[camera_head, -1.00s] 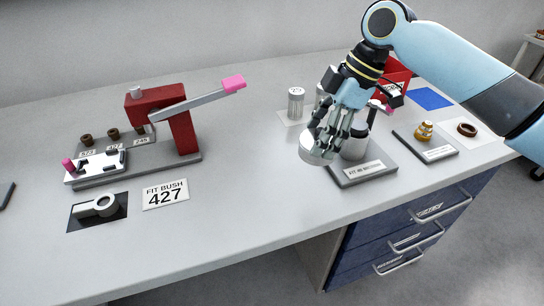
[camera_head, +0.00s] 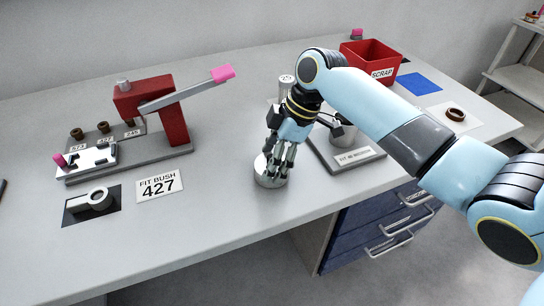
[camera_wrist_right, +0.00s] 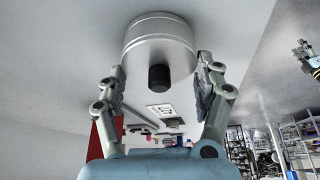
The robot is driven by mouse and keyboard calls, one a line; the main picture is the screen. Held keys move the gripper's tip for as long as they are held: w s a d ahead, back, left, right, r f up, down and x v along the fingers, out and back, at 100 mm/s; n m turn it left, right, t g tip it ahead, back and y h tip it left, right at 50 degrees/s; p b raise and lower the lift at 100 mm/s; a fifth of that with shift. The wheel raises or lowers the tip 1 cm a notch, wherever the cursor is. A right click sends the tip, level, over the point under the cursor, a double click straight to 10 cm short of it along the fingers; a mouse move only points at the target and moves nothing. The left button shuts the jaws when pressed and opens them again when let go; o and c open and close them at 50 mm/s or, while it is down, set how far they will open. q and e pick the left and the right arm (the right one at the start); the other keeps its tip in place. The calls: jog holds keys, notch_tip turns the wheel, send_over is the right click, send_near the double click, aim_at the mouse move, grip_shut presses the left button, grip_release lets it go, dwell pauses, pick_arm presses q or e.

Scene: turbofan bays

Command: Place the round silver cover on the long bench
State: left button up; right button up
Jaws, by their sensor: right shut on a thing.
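The round silver cover (camera_head: 271,179) is a short metal cylinder, low over the front middle of the long grey bench (camera_head: 215,225). I cannot tell whether it touches the top. In the right wrist view the cover (camera_wrist_right: 160,38) shows its smooth side and a black knob. My right gripper (camera_head: 276,165) points down and is shut on the cover, with one finger on either side. My left gripper (camera_wrist_right: 305,50) seems to show only at the right edge of the right wrist view, too small to read its jaws.
A red lever press (camera_head: 155,110), a dark mat (camera_head: 112,206) with a ring part, and a FIT BUSH 427 card (camera_head: 158,186) lie left. A grey stand (camera_head: 345,157), red scrap bin (camera_head: 370,60) and blue mat (camera_head: 419,84) are right. Bare bench surrounds the cover.

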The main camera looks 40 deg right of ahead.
jog(key=shift+f, duration=0.1)
jog(key=o, duration=1.3)
jog(key=shift+o, duration=0.2)
jog(key=v, duration=1.2)
